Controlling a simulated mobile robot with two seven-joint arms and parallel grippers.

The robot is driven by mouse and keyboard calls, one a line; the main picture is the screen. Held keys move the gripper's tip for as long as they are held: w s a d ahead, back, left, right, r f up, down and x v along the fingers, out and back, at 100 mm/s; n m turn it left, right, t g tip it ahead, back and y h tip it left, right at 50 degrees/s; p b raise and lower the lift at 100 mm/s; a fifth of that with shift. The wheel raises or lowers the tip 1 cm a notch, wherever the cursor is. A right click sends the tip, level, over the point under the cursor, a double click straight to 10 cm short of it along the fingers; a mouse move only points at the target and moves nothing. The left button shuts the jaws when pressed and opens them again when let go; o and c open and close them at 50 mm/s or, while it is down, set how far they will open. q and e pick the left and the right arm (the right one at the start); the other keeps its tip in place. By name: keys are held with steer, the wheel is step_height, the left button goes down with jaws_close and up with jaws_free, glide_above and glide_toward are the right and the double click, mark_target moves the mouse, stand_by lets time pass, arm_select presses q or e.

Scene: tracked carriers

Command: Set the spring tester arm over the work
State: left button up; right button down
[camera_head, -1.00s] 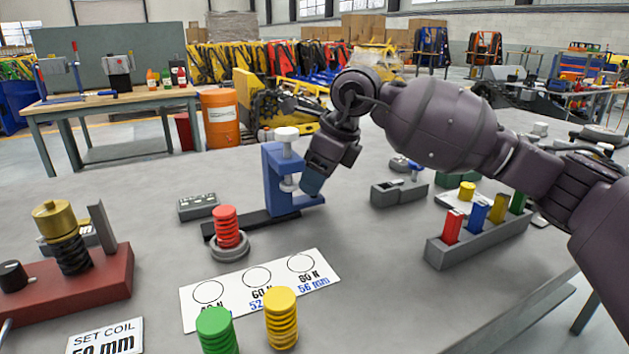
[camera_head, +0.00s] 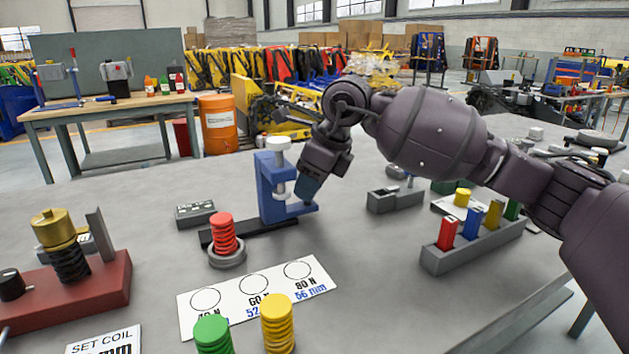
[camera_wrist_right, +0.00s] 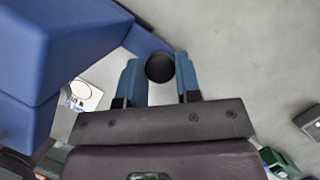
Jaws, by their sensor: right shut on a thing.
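The blue spring tester arm (camera_head: 268,190) is a C-shaped frame with a white knob on top and a pale plunger. It stands upright at the right part of a dark rail, to the right of and behind a red spring (camera_head: 223,233) on a grey round seat (camera_head: 227,258). My right gripper (camera_head: 308,190) is at the right end of the tester arm's foot. In the right wrist view its fingers (camera_wrist_right: 159,78) are shut on a black round knob (camera_wrist_right: 160,68) beside the blue frame. My left gripper is not in view.
A white card (camera_head: 228,293) with printed circles lies in front, with a green spring (camera_head: 213,336) and a yellow spring (camera_head: 278,322) near it. A small grey box (camera_head: 195,214) sits behind the rail. A red-based fixture (camera_head: 100,290) is at left; a grey block rack (camera_head: 470,252) at right.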

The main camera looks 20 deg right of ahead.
mark_target(260, 190)
steer(key=a+p, duration=0.2)
steer(key=a, duration=0.2)
steer(key=a+p, duration=0.1)
steer(key=a, duration=0.4)
steer(key=shift+s+a+r+p, duration=0.15)
steer(key=shift+s+a+p, duration=0.05)
steer(key=shift+p, duration=0.2)
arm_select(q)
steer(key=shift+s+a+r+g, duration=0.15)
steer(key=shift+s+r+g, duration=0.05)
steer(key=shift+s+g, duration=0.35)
arm_select(e)
steer(key=shift+a+f, duration=0.15)
steer(key=shift+f, duration=0.1)
steer(key=c, duration=0.8)
jaws_free()
steer(key=shift+a, duration=0.2)
steer(key=shift+d+r, duration=0.1)
